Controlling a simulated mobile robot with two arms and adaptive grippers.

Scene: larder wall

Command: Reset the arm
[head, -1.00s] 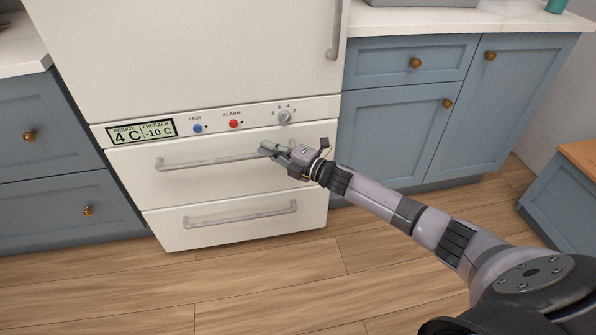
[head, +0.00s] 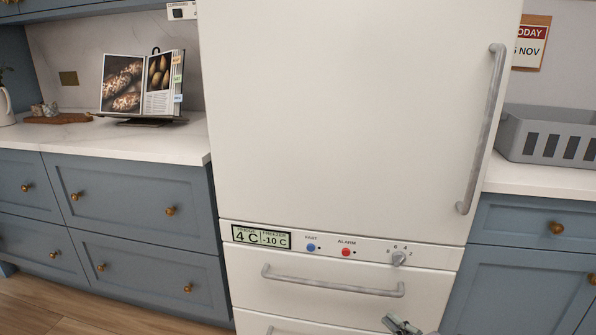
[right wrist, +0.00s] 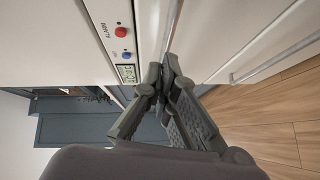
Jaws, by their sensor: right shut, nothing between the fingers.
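My right gripper (head: 402,325) shows at the bottom edge of the head view, in front of the freezer drawers and below the upper drawer handle (head: 330,286). In the right wrist view its fingers (right wrist: 166,72) are shut with nothing between them, close to the white fridge front. Most of my right arm is out of the head view. My left gripper is in neither view. The fridge-freezer (head: 340,110) is white, its door and drawers closed, with a display (head: 261,237) reading 4 C and -10 C.
Blue cabinets with pale worktops stand on both sides. A cookbook on a stand (head: 142,85) is on the left worktop, and a grey crate (head: 548,135) is on the right one. A door handle (head: 482,130) juts out. Wooden floor (right wrist: 265,115) lies in front.

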